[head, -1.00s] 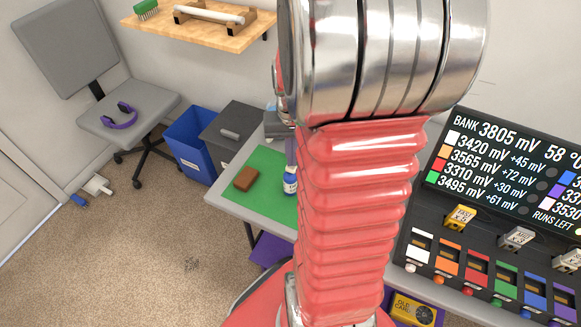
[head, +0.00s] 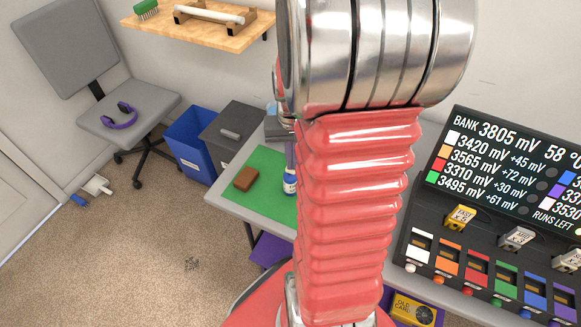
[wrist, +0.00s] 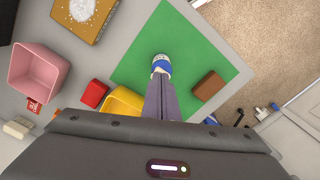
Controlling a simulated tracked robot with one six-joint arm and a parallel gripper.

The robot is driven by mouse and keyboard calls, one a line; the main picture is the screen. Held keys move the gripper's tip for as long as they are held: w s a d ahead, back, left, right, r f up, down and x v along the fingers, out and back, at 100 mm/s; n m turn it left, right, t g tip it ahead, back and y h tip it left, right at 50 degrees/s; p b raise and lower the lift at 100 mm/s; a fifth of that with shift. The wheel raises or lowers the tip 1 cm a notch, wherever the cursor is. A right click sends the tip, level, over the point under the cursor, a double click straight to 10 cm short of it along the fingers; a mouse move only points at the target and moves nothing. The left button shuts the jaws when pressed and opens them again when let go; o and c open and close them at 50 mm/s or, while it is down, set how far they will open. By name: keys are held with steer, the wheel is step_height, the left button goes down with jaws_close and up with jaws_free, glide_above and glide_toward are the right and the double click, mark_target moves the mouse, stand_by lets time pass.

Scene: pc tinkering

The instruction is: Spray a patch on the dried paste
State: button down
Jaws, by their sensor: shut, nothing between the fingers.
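A small white bottle with a blue band (head: 290,185) stands on the green mat (head: 259,179); it also shows in the wrist view (wrist: 161,65). My gripper (wrist: 160,80) is shut and empty, with its fingertips pointing at the bottle. The tips overlap the bottle's near side in the wrist view; I cannot tell whether they touch it. A pale, rough round patch, perhaps the dried paste (wrist: 82,10), sits on an orange-brown square plate (wrist: 71,29) at the upper left of the wrist view. My arm hides much of the table in the head view.
A brown block (wrist: 208,85) lies on the mat to the right of the bottle. A pink bin (wrist: 36,85), a red block (wrist: 94,93) and a yellow container (wrist: 122,103) stand to the left. A rack with a display (head: 505,170) stands at the right in the head view.

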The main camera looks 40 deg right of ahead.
steer(key=shift+r, duration=1.2)
steer(key=shift+r, duration=0.1)
steer(key=shift+r, duration=2.4)
steer(key=s+a+r+n+t, duration=0.2)
steer(key=a+r+n, duration=0.2)
steer(key=a, duration=0.8)
steer(key=s+a+r+n+t, duration=0.2)
steer(key=a+r, duration=0.5)
steer(key=a, duration=0.4)
steer(key=shift+a+n+t, duration=0.35)
steer(key=shift+n+t, duration=0.45)
steer(key=shift+n, duration=0.2)
steer(key=shift+d, duration=0.1)
